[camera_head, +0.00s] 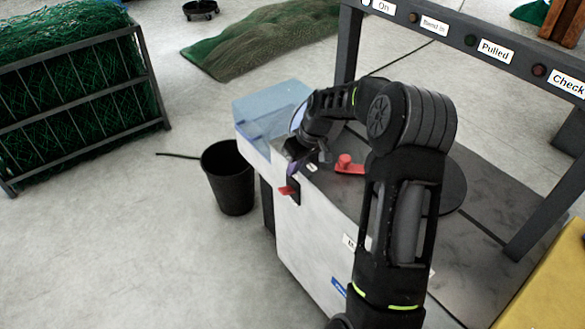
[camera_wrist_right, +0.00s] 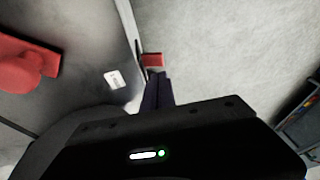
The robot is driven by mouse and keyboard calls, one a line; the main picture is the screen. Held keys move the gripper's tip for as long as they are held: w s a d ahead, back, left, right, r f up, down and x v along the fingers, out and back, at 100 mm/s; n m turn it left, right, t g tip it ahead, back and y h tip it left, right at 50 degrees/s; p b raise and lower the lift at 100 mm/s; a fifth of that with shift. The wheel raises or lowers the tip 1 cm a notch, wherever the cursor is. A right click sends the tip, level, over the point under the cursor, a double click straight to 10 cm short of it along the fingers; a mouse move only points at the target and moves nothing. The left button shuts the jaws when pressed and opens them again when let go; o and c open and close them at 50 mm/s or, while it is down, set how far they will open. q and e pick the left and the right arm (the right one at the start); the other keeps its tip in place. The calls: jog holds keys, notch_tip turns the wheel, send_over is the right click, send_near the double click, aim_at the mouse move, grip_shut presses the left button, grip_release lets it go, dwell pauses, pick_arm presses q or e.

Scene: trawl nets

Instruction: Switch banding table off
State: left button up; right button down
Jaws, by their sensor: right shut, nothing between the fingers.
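The banding table (camera_head: 315,232) has a white front panel and a dark grey top. A small red switch (camera_head: 288,190) sticks out from its front near the left corner; it also shows in the right wrist view (camera_wrist_right: 153,60) just beyond my fingertips. My right gripper (camera_head: 292,169) is shut and empty, close above the red switch in the head view; I cannot tell whether it touches it. In the right wrist view the dark fingers (camera_wrist_right: 158,88) are together. My arm hides part of the tabletop. My left gripper is out of view.
A red lever (camera_head: 347,165) lies on the tabletop, right of my gripper. A dark frame (camera_head: 460,38) with labelled lamps spans the table.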

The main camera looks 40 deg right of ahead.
aim_at(282, 189)
jog(key=p+x, duration=0.1)
jog(key=x, duration=0.7)
jog(key=shift+f, duration=0.1)
